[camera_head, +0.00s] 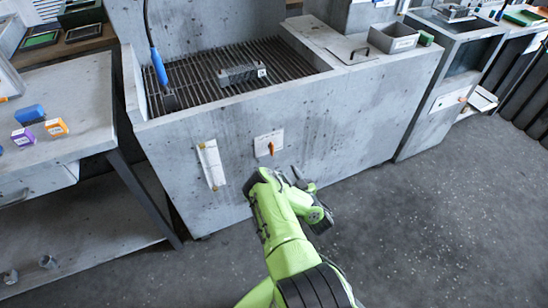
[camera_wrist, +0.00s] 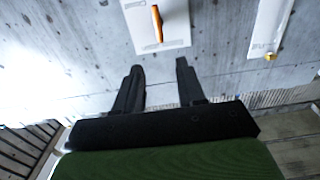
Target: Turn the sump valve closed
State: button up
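The sump valve appears as an orange handle (camera_head: 271,148) on a white plate (camera_head: 263,140) on the front wall of the grey concrete-like housing. In the head view the handle looks roughly upright. The wrist view shows the orange handle (camera_wrist: 157,23) from close by, upright or slightly tilted, at the top of the picture. My gripper (camera_wrist: 160,65) is open, with two black fingers apart and nothing between them. The fingertips lie below the handle in the wrist view and do not appear to touch it. In the head view my green arm partly hides the gripper.
A white tag strip (camera_head: 211,164) hangs on the wall left of the plate. A slotted grate (camera_head: 205,75) with a blue-handled tool (camera_head: 158,66) and a metal block (camera_head: 238,75) tops the housing. A workbench (camera_head: 75,90) stands left. Floor at right (camera_head: 440,220) is clear.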

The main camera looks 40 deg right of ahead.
aim_at(273, 148)
jog(key=b+x, duration=0.5)
jog(key=x, duration=0.8)
jog(key=shift+w, duration=0.15)
jog(key=shift+c, duration=0.3)
grip_shut()
